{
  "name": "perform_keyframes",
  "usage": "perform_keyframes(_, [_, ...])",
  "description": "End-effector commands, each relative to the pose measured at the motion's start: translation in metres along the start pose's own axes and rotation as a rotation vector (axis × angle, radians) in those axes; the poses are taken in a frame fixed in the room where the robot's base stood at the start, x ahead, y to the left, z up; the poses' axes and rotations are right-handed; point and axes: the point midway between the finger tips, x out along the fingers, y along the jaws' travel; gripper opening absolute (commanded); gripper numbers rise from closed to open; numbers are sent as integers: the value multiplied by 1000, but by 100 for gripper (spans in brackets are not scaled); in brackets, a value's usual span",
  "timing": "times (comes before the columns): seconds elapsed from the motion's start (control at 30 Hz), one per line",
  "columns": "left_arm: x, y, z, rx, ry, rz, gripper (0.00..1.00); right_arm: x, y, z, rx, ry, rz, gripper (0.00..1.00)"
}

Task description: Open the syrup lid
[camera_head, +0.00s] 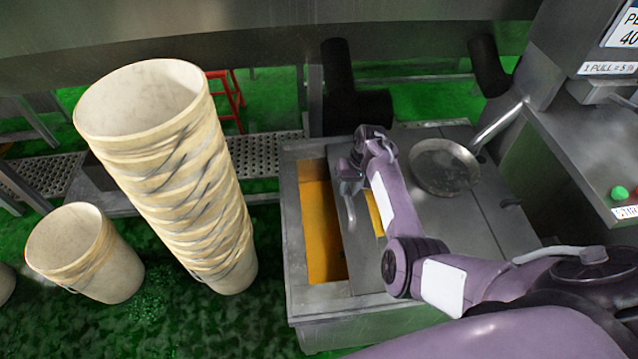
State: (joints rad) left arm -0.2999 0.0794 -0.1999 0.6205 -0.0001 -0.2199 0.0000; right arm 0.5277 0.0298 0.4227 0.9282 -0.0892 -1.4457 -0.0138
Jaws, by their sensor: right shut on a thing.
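The syrup vat (290,235) is a grey metal box in the middle of the camera_head view. Its grey lid (365,262) leaves a long opening along the left side, where yellow-orange syrup (322,232) shows. A small yellow patch also shows beside my right forearm. My right gripper (348,188) is over the lid's left edge, shut on what looks like the lid's handle. The arm partly hides this grip and much of the lid. My left gripper is not in view.
A metal pan (444,166) lies on the flat cover right of the lid. A machine (590,130) with a green button stands at right.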

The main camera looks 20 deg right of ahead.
Motion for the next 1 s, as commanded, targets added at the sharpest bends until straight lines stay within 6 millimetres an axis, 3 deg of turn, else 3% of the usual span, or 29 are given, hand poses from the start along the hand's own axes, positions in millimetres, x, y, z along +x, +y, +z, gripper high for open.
perform_keyframes(0.1, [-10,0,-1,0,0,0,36,-11,42,0,7,1,3,0])
perform_keyframes(0.4, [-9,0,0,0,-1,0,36,-23,116,0,5,1,2,0])
perform_keyframes(0.7, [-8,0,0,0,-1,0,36,-28,146,0,2,0,1,0])
perform_keyframes(1.0, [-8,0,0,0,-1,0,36,-29,148,0,1,1,1,0])
